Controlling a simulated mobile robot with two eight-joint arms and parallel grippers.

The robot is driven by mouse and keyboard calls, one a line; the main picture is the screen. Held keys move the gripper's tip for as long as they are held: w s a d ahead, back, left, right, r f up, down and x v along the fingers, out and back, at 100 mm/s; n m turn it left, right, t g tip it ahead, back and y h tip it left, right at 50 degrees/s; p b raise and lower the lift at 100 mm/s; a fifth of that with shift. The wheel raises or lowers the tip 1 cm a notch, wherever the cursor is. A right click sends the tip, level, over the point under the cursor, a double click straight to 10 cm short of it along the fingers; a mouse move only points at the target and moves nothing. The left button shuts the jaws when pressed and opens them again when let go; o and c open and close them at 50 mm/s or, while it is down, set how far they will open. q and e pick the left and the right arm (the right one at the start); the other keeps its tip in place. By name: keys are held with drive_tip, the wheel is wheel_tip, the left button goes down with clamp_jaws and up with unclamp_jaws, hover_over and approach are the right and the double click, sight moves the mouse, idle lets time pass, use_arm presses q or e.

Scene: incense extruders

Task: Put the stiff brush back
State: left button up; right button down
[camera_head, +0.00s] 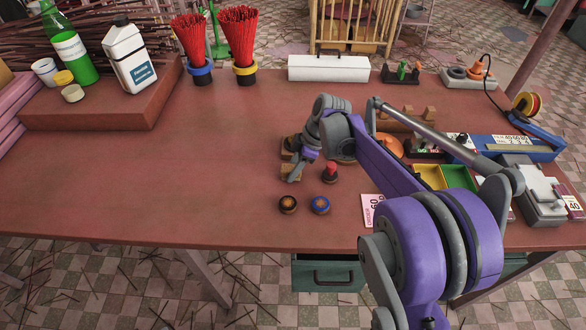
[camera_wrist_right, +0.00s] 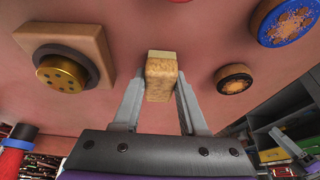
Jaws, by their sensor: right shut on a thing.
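My right gripper (camera_head: 296,172) is low over the middle of the table, and its fingers also show in the right wrist view (camera_wrist_right: 160,92). They are shut on a small tan block-like piece with a paler far end (camera_wrist_right: 160,76), which looks like the stiff brush. In the head view the gripper and wrist mostly hide it. I cannot tell whether it touches the table. A wooden block with a black-rimmed brass die (camera_wrist_right: 68,72) is beside it in the wrist view. My left gripper is not in view.
Two round dies, one black-rimmed (camera_head: 288,204) and one blue-rimmed (camera_head: 320,204), lie near the gripper, with a red-knobbed piece (camera_head: 331,173) behind. Yellow and green trays (camera_head: 459,176) are at right. The table's left middle (camera_head: 140,180) is clear.

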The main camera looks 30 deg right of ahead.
drive_tip(key=shift+f, duration=0.2)
drive_tip(key=shift+c, duration=2.2)
unclamp_jaws()
drive_tip(key=shift+r, duration=0.1)
drive_tip(key=shift+d+r, duration=0.1)
drive_tip(key=shift+r, duration=0.35)
drive_tip(key=p+v, duration=0.1)
drive_tip(key=v, duration=1)
drive_tip(key=shift+r, duration=0.2)
drive_tip(key=shift+s, duration=0.1)
